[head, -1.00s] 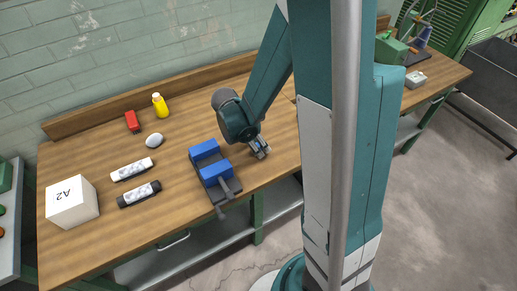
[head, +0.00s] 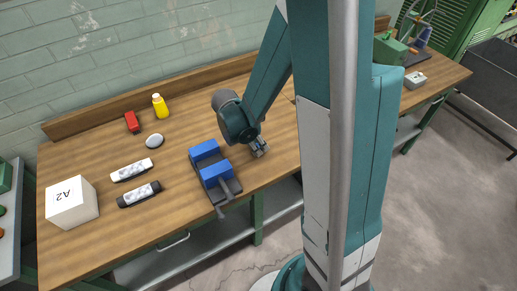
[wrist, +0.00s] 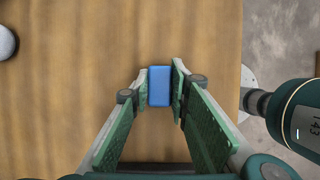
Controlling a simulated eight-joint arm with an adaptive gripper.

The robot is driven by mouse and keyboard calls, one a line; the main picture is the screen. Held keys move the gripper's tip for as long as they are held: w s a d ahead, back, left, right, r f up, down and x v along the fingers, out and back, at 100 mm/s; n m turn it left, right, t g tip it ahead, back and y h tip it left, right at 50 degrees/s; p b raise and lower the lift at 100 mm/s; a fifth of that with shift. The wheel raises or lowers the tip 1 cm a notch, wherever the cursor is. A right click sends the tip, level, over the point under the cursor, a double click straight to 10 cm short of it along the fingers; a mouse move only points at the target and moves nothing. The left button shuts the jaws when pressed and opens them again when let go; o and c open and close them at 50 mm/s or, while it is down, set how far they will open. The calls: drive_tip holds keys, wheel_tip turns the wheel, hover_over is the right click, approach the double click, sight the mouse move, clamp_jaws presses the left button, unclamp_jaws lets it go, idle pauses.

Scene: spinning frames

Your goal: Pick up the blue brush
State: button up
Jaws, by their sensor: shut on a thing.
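The blue brush shows as a small blue block (wrist: 160,86) in the wrist view, between the two fingertips of my gripper (wrist: 160,92). The fingers touch or nearly touch its two sides, and the gripper is shut on it. Only its blue top shows; the rest is hidden below. In the head view my gripper (head: 259,148) is low over the workbench, just right of the blue vise, and the brush cannot be made out there.
A blue and dark vise (head: 213,172) stands close left of my gripper. Further left on the wooden workbench (head: 95,140) are a white A2 box (head: 72,204), white and black cylinders (head: 131,170), a round grey thing (head: 154,141), a yellow bottle (head: 160,106) and a red item (head: 132,122).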

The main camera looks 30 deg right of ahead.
sight(258, 145)
drive_tip(key=shift+r, duration=0.2)
drive_tip(key=shift+r+p, duration=0.6)
drive_tip(key=shift+r, duration=4.2)
